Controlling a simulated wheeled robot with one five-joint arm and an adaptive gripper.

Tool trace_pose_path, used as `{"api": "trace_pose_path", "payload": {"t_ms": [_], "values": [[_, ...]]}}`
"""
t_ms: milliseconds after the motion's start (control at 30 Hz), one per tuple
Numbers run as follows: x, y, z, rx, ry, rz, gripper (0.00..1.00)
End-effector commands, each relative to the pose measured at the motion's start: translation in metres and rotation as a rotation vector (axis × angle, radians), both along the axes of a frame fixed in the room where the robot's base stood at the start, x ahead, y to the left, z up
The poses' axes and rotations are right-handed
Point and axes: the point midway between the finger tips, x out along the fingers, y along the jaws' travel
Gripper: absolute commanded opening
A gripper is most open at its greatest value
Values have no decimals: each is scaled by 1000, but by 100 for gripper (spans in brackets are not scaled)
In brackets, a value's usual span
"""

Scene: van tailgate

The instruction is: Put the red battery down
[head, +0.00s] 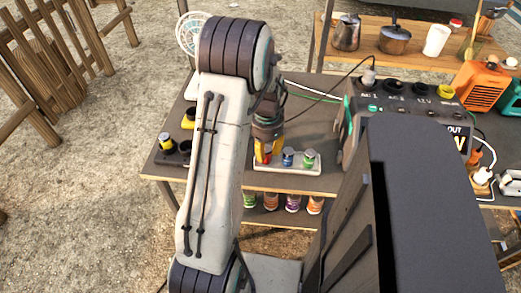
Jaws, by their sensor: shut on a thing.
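My gripper (266,152) points down over the left end of a small white tray (297,169) on the dark tabletop. Its yellow-orange fingers are shut on the red battery (266,158), of which only a small part shows between them. The battery is at the tray's left end, beside a blue battery (287,158) and a green battery (309,158) standing in the tray. I cannot tell whether its bottom touches the tray. My arm hides part of the table to the left.
A dark power unit (395,98) with a plugged-in cable stands right of the tray. A dark holder with yellow-topped items (167,145) sits at the table's left edge. Several coloured cans (292,203) stand on the shelf below. A kettle (346,32) and a pot (394,39) stand on a wooden table behind.

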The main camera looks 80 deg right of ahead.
Motion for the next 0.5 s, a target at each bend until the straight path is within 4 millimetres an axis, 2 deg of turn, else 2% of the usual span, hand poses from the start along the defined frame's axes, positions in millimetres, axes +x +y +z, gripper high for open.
{"api": "trace_pose_path", "payload": {"t_ms": [400, 433, 500], "values": [[0, 0, -4, 0, 0, 0, 0], [0, 0, -3, 0, 0, 0, 32], [0, 0, -3, 0, 0, 0, 34]]}}
